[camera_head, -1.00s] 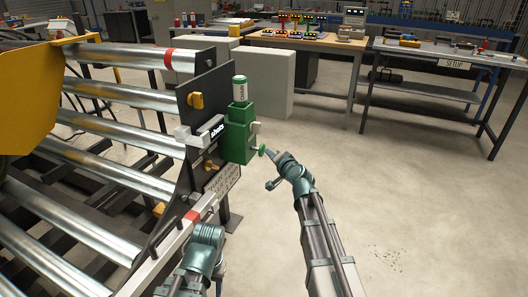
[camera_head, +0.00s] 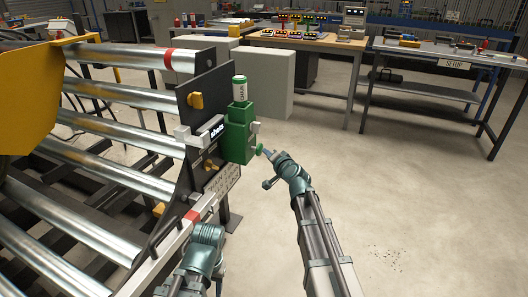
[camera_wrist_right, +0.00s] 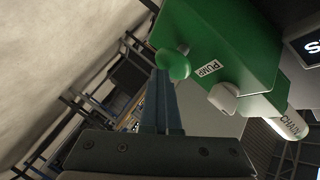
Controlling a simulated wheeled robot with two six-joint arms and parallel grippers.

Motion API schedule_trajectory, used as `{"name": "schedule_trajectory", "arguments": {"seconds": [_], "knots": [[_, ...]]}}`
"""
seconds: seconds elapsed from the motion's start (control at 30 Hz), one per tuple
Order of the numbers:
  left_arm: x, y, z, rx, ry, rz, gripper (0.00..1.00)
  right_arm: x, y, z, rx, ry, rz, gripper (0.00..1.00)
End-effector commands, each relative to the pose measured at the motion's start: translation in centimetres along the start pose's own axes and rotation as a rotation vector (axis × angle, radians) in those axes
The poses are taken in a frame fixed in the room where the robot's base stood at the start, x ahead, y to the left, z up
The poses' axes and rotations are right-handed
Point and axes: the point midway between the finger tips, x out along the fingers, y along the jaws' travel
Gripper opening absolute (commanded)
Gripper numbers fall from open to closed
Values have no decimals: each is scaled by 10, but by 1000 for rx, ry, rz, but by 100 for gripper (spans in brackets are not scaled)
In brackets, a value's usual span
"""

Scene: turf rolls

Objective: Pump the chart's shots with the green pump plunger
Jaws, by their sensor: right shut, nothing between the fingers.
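The green pump box (camera_head: 238,135) is fixed to a dark upright plate at the end of the roller frame, with a white CHAIN cartridge (camera_head: 240,90) on top. The green plunger knob (camera_head: 259,149) sticks out of its right side; it also shows in the right wrist view (camera_wrist_right: 173,64). My right gripper (camera_head: 268,153) is shut and empty, its fingertips at the knob and seemingly touching it. A "shots" display (camera_head: 216,131) sits left of the pump; its value is unreadable. A pale text plate (camera_head: 223,180), perhaps the chart, is below. My left gripper is not visible, only its arm.
Shiny metal rollers (camera_head: 75,220) fill the left. A white knob (camera_wrist_right: 222,98) sits beside the PUMP label on the box. Benches (camera_head: 445,60) stand at the back. The floor at the right is clear.

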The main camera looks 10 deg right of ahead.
Motion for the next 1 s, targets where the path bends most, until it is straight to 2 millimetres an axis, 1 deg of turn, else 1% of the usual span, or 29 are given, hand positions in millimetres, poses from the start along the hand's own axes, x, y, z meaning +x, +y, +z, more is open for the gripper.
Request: {"name": "schedule_trajectory", "arguments": {"seconds": [1.0], "knots": [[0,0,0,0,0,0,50,9,-7,8,0,-6,-1,0]]}}
